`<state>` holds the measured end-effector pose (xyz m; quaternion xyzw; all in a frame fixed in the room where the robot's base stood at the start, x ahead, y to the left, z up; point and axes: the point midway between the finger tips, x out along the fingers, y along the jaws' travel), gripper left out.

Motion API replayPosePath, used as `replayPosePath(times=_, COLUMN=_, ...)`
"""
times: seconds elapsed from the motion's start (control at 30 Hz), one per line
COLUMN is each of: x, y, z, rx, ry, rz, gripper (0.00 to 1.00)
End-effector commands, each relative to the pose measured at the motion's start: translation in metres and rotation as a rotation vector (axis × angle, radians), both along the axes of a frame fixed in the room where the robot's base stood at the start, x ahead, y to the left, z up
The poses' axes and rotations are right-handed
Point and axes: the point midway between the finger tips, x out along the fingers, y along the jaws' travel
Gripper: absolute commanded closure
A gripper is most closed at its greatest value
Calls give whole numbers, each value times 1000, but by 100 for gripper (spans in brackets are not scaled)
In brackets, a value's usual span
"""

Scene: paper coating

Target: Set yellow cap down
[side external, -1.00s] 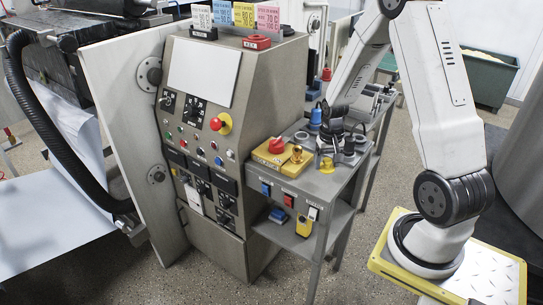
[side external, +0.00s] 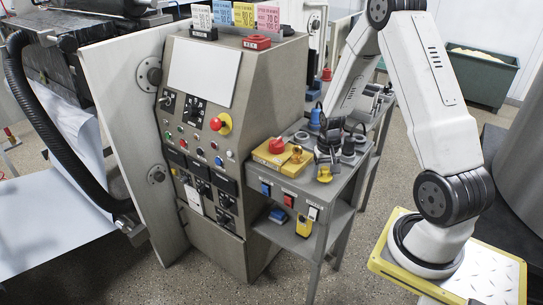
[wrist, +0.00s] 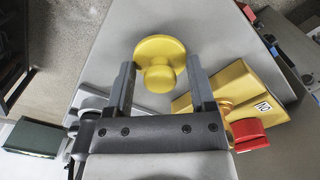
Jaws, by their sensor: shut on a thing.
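The yellow cap (side external: 324,174) is a round disc with a knob, near the front of the grey side table (side external: 285,180). In the wrist view the cap (wrist: 160,47) sits at the fingertips, its knob between the two fingers. My gripper (wrist: 160,66) is shut on the cap; in the side view my gripper (side external: 325,160) is above it, pointing down. The cap looks a little tilted in the side view. Whether its underside touches the table I cannot tell.
A yellow box (side external: 282,155) with a red knob (side external: 276,145) is close to the left of my gripper. The control cabinet (side external: 230,120) rises at the left. The table's front edge is close to the cap.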

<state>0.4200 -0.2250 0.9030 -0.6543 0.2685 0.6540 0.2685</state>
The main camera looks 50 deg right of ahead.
Motion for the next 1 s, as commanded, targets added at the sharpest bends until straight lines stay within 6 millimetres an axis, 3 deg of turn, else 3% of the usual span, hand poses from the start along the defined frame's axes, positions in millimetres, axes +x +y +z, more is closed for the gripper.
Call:
replayPosePath(times=0.07, x=0, y=0, z=-2, rx=1, ry=1, rz=0, gripper=85)
replayPosePath(times=0.1, x=0, y=0, z=-2, rx=0, ry=0, rz=0, gripper=23)
replayPosePath(times=0.17, x=0, y=0, z=-2, rx=0, ry=0, rz=0, gripper=4)
replayPosePath(times=0.2, x=0, y=0, z=-2, rx=0, ry=0, rz=0, gripper=0)
replayPosePath(times=0.63, x=0, y=0, z=3, rx=-1, ry=-1, rz=0, gripper=0)
replayPosePath(times=1.0, x=1, y=-1, z=36, rx=-2, ry=-4, rz=0, gripper=0)
